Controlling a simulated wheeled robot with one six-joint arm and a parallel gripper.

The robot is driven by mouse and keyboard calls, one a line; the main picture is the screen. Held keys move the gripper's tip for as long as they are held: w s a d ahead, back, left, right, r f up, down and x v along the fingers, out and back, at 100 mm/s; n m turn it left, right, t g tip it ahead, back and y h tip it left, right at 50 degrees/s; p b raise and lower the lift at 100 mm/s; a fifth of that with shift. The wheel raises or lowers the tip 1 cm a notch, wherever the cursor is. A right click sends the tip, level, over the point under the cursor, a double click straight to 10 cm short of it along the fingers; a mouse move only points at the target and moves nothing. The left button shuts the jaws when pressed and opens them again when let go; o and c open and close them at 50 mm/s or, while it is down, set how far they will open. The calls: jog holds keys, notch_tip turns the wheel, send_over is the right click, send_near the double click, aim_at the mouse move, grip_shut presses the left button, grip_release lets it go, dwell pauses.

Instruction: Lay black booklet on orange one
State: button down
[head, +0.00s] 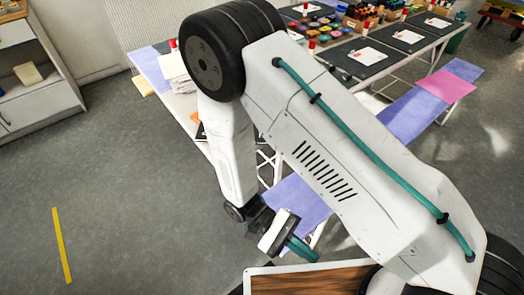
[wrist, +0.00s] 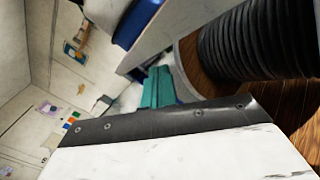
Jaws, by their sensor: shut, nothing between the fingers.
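My gripper (head: 303,251), with teal fingers, hangs low in front of the table, close to my wooden-topped base. In the wrist view its teal fingers (wrist: 158,88) show together, with nothing seen between them. A small dark and orange edge (head: 200,131) shows at the near left of the table beside my arm. I cannot tell whether it is the black booklet, the orange one or both. My arm hides most of that part of the tabletop. Neither booklet can be made out in the wrist view.
A long table holds black mats (head: 366,61), paint pots (head: 306,36) and red-capped bottles. A white paper stack (head: 177,75) stands at its left end. Purple benches (head: 408,118) run alongside, one with a pink sheet (head: 444,86). A cabinet (head: 35,80) stands left.

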jog(key=w+d+n+t+h, duration=0.2)
jog(key=w+n+t+h, duration=0.3)
jog(key=n+t, duration=0.7)
jog(key=n+t+y, duration=1.1)
jog(key=n+t, duration=0.7)
jog(key=n, duration=1.7)
send_near(262, 143)
jog(key=w+d, duration=0.4)
jog(key=shift+w+d+r, duration=0.1)
jog(key=shift+w+r, duration=0.05)
jog(key=shift+w, duration=0.1)
jog(key=shift+w+a, duration=0.25)
jog(key=shift+w, duration=0.35)
jog(key=shift+w+a, duration=0.15)
jog(key=shift+w, duration=0.3)
jog(key=shift+w+a, duration=0.2)
jog(key=shift+w, duration=0.3)
